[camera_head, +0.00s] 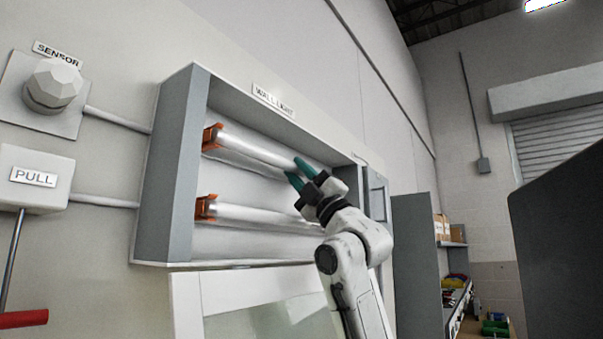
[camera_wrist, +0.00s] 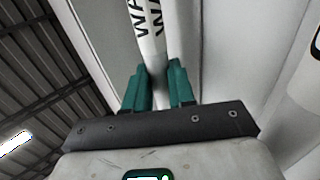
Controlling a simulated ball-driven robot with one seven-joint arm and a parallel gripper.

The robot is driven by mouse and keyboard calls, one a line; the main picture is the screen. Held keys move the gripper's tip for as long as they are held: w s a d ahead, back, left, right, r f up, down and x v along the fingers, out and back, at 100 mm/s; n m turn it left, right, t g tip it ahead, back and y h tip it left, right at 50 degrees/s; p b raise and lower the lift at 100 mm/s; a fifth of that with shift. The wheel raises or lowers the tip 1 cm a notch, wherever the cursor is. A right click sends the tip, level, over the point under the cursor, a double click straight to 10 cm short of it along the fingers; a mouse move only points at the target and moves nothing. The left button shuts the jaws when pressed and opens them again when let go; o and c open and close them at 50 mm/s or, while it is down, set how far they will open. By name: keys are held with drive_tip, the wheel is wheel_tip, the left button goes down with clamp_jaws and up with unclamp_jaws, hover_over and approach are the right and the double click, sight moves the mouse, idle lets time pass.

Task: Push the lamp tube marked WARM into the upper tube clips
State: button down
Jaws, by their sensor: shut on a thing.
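The lamp tube marked WARM (camera_head: 255,149) is a white tube running along the upper row of the wall light box. Part of its black lettering, "WA", shows in the wrist view (camera_wrist: 148,35). My gripper (camera_head: 297,172) is shut on this tube, with teal fingers on either side of it in the wrist view (camera_wrist: 155,85). The tube's left end is at the orange upper clip (camera_head: 211,138); I cannot tell whether it is seated. The right-hand upper clip is not visible.
A second tube (camera_head: 255,214) lies in the lower row, its left end at an orange clip (camera_head: 204,207). The grey box walls (camera_head: 183,170) enclose both rows. A cover panel (camera_head: 187,300) hangs below. A sensor (camera_head: 51,86) and a pull box (camera_head: 35,178) are left.

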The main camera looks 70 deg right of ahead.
drive_tip(key=shift+w, duration=0.25)
drive_tip(key=c, duration=0.9)
unclamp_jaws()
drive_tip(key=shift+o, duration=0.2)
drive_tip(key=shift+s, duration=0.2)
drive_tip(key=shift+s+a+b, duration=0.2)
drive_tip(key=shift+s+b, duration=0.1)
drive_tip(key=shift+s, duration=0.5)
drive_tip(key=shift+s+a+b, duration=0.15)
drive_tip(key=shift+s+b, duration=0.1)
drive_tip(key=shift+s, duration=0.5)
drive_tip(key=shift+s+a+b, duration=0.2)
drive_tip(key=shift+s+b, duration=0.1)
drive_tip(key=shift+s, duration=0.5)
drive_tip(key=b+v, duration=0.4)
drive_tip(key=v, duration=0.6)
drive_tip(key=shift+s+f+b, duration=0.25)
drive_tip(key=shift+f+b, duration=0.05)
